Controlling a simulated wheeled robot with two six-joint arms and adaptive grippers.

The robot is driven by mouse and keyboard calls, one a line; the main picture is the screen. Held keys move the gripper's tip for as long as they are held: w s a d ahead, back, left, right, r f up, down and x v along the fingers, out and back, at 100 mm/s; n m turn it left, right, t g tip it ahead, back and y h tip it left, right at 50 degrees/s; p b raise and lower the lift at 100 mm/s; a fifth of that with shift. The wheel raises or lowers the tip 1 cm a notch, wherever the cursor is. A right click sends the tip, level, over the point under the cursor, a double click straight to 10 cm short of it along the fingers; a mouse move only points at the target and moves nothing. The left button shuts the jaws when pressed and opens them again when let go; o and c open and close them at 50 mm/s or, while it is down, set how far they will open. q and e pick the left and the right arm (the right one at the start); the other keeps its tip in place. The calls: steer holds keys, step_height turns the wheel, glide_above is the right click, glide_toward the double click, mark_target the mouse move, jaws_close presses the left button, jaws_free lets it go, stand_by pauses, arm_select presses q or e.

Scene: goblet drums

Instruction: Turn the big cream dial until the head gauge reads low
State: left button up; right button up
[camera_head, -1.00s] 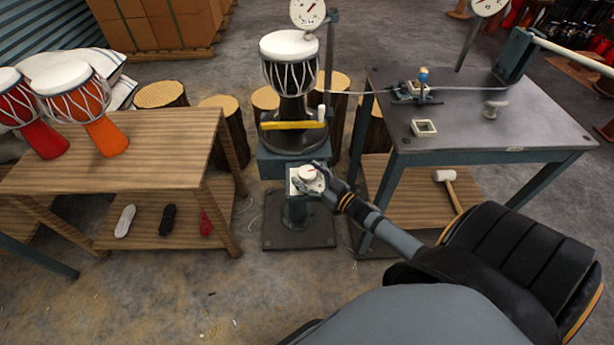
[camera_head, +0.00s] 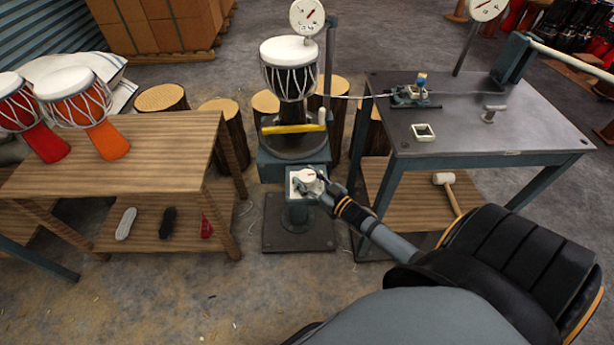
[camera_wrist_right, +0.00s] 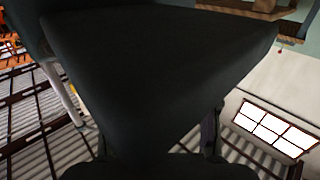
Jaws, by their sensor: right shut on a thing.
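The big cream dial (camera_head: 307,176) with a red mark sits on a pale square plate on a short teal post, below the drum stand. My right gripper (camera_head: 316,181) is shut on the dial from its right side and hides part of its edge. The head gauge (camera_head: 307,14) is a round white face at the top, with a red needle toward the upper right and a small readout too small to read. A white-headed goblet drum (camera_head: 290,80) stands below it. The right wrist view is mostly filled by a dark shape; the dial cannot be made out there. My left gripper is out of view.
A wooden table (camera_head: 150,130) with two red and orange drums stands left. A grey metal table (camera_head: 480,130) with a clamp device, a small square tray (camera_head: 423,132) and a second gauge (camera_head: 488,8) stands right. A mallet (camera_head: 445,180) lies on its lower shelf.

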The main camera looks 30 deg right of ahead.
steer(key=m+h+p, duration=0.1)
steer(key=p, duration=0.1)
steer(key=m+h+p, duration=0.1)
steer(key=h+p, duration=0.1)
steer(key=shift+r, duration=0.4)
steer(key=m+h+p, duration=0.2)
steer(key=h+p, duration=0.1)
steer(key=shift+a+f+h+p, duration=0.1)
steer(key=shift+h+p, duration=0.2)
steer(key=shift+f+m+h+p, duration=0.15)
steer(key=shift+m+h+p, duration=0.45)
steer(key=shift+m+h, duration=0.25)
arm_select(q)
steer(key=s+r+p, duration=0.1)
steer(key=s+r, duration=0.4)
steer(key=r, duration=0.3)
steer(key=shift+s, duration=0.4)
arm_select(e)
steer(key=shift+f+m+g+h, duration=0.15)
steer(key=shift+m+g+h, duration=0.55)
steer(key=shift+h, duration=0.65)
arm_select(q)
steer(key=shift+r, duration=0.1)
arm_select(e)
steer(key=o, duration=1.2)
steer(key=shift+c, duration=0.2)
